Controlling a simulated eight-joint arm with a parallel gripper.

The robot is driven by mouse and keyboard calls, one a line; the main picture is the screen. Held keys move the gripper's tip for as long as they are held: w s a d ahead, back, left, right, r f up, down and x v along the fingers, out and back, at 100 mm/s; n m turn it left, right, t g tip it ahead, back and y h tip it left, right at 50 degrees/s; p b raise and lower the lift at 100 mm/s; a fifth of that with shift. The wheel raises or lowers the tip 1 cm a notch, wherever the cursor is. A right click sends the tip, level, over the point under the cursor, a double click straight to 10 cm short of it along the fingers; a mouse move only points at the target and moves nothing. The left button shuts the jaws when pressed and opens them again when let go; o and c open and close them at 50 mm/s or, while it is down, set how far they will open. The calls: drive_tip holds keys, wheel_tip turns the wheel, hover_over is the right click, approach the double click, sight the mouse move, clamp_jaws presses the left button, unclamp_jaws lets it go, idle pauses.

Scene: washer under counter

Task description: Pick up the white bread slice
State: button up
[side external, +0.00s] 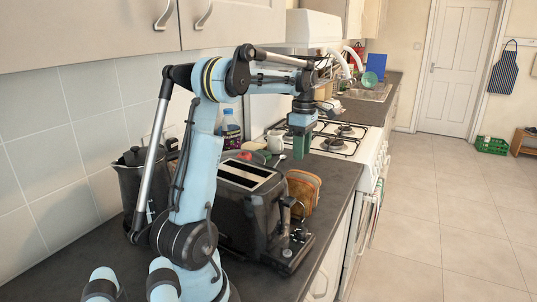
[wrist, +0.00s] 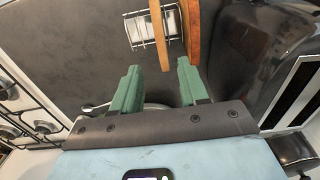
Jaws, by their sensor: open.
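My gripper (side external: 301,147) points down above the counter, just beyond the black toaster (side external: 247,200). In the wrist view its two green fingers (wrist: 157,88) are apart with nothing between them. Brown-edged, bread-shaped slices (side external: 304,186) stand upright beside the toaster, lower than the gripper. In the wrist view two brown edges (wrist: 191,32) show at the top, beyond the fingertips and not touching them. A pale wire rack (wrist: 143,31) is beside them. I cannot tell for certain which piece is the white bread slice; its face is not clearly visible.
A stove (side external: 338,140) is beyond the gripper, with a sink (side external: 372,92) farther back. A black kettle (side external: 131,178) stands by the wall. A bottle (side external: 230,128) and a small white jug (side external: 275,141) stand behind the toaster. Dark bare counter (wrist: 75,45) lies left of the rack in the wrist view.

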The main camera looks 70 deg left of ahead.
sight(302, 175)
drive_tip(key=shift+d+f, duration=0.15)
drive_tip(key=shift+f, duration=1.3)
drive_tip(key=shift+d+f, duration=0.15)
drive_tip(key=shift+f, duration=1.3)
drive_tip(key=shift+d+f, duration=0.15)
drive_tip(key=shift+f, duration=1.3)
clamp_jaws()
